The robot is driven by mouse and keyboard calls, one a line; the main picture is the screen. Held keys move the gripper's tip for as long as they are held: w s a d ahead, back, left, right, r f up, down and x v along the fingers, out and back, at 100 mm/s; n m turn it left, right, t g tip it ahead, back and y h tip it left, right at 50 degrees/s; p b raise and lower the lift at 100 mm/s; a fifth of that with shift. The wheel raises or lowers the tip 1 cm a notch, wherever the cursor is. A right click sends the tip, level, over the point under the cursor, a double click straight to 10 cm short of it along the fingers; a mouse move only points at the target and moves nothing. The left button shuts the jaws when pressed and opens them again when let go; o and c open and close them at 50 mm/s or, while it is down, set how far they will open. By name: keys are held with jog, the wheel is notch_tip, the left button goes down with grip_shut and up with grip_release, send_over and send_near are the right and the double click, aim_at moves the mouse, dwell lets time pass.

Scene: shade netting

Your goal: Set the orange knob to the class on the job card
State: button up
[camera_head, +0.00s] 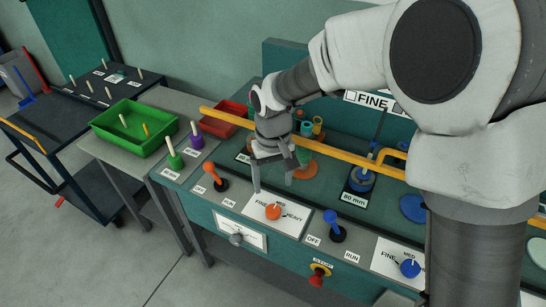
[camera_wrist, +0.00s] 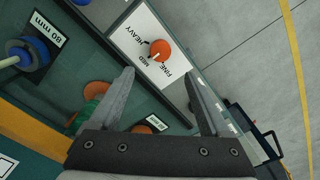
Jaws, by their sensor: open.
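The orange knob (camera_head: 273,212) sits on a white dial plate (camera_head: 290,222) marked FINE, MED and HEAVY, on the front of the teal bench. It also shows in the wrist view (camera_wrist: 160,48), with a small pale mark on it; I cannot tell surely which word it points at. My gripper (camera_head: 273,186) is open and empty, above and behind the knob, fingers pointing down. In the wrist view the knob lies beyond the open fingertips (camera_wrist: 160,75), untouched. A white sign (camera_head: 370,99) on the back reads FINE; my arm hides its right part.
An orange lever (camera_head: 211,172) stands left of the dial, a blue lever (camera_head: 332,222) right of it. A blue knob (camera_head: 409,267) has a similar plate. A yellow rail (camera_head: 330,153) crosses behind my gripper.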

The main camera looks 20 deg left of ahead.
notch_tip(320, 180, up, 7)
jog(key=shift+p, duration=0.35)
jog(key=shift+d, duration=0.1)
jog(key=d+r+m+t+p, duration=0.1)
jog(key=d+r+m, duration=0.1)
jog(key=d+r, duration=0.5)
jog(key=d+r+m+t+p, duration=0.1)
jog(key=d+r, duration=0.3)
jog(key=d, duration=0.5)
jog(key=s+d+r+m+t+p, duration=0.1)
jog(key=s+d+r+m, duration=0.1)
jog(key=s+d, duration=0.4)
jog(key=s+d+r+m+t, duration=0.2)
jog(key=s+d, duration=0.4)
jog(key=d, duration=0.3)
jog(key=shift+d+r+m+t+p, duration=0.3)
jog(key=shift+d+r+m+p, duration=0.1)
jog(key=shift+m, duration=0.1)
jog(key=c, duration=0.5)
jog(key=shift+a, duration=0.15)
